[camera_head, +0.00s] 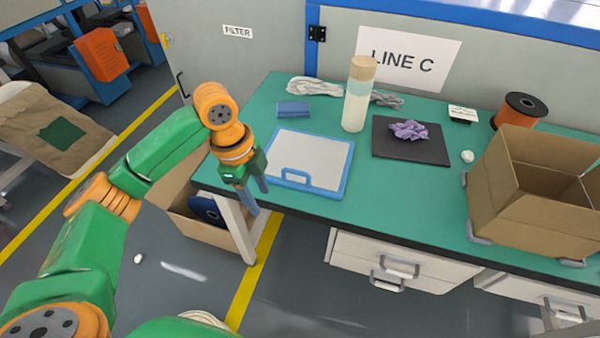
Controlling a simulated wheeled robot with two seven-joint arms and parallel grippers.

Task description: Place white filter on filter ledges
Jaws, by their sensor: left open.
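The white filter (325,158), a flat white panel in a blue frame with a blue handle on its near edge, lies flat on the green table near its left front edge. My left gripper (257,197) is open and empty, with its fingers pointing down just left of the filter, by the table's front left edge. It looks apart from the filter's handle. A grey panel labelled FILTER (238,32) stands behind and left of the table. The filter ledges cannot be made out. My right gripper is out of view.
On the table (420,205) stand a tall bottle (356,105), a blue block (293,109), a black mat (400,152) with purple cloth, an orange spool (520,108) and an open cardboard box (530,200). Another box (190,215) sits under the table's left end.

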